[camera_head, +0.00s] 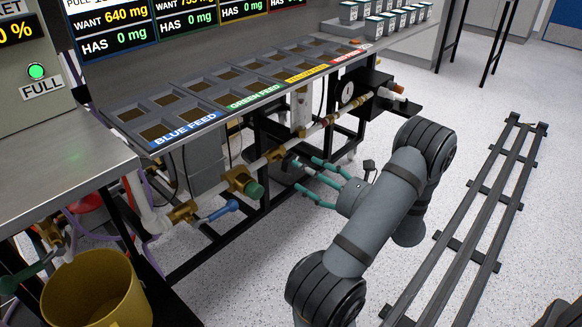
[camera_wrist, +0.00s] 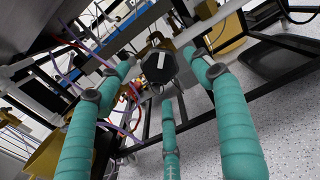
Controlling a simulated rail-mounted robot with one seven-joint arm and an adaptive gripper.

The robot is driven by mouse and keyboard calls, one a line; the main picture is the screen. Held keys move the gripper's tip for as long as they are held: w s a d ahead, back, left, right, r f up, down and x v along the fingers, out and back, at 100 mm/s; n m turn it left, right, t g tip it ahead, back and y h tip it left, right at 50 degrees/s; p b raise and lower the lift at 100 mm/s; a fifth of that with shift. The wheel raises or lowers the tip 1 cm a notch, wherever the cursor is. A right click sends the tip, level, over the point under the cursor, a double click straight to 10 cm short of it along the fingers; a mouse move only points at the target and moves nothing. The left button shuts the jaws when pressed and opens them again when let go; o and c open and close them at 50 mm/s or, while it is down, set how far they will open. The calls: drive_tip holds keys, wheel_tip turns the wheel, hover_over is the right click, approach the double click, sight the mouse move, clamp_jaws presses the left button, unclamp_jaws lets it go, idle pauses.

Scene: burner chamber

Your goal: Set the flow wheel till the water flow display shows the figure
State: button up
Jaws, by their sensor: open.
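A dark many-sided wheel (camera_wrist: 158,66) with a white mark on its face is in the wrist view, just ahead of my fingers; I take it to be the flow wheel. My gripper (camera_head: 302,174) has teal fingers spread open, pointing at the pipe run under the feed bench. In the wrist view my gripper (camera_wrist: 160,75) has its fingertips around the wheel's outline, and I cannot tell whether they touch it. In the head view the wheel is hard to make out near the fingertips. I cannot identify a water flow display.
The pipe carries brass valves, one with a green knob (camera_head: 254,191) and one with a blue handle (camera_head: 221,211). A round white gauge (camera_head: 347,93) sits at the bench's right end. A yellow bucket (camera_head: 98,292) stands lower left. Floor rails (camera_head: 480,205) run at right.

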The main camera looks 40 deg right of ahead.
sight(289, 163)
drive_tip(key=w, duration=0.4)
drive_tip(key=w+a+b, duration=0.1)
drive_tip(key=w, duration=0.1)
drive_tip(key=shift+c, duration=1.4)
drive_tip(key=c, duration=0.7)
drive_tip(key=shift+c, duration=0.8)
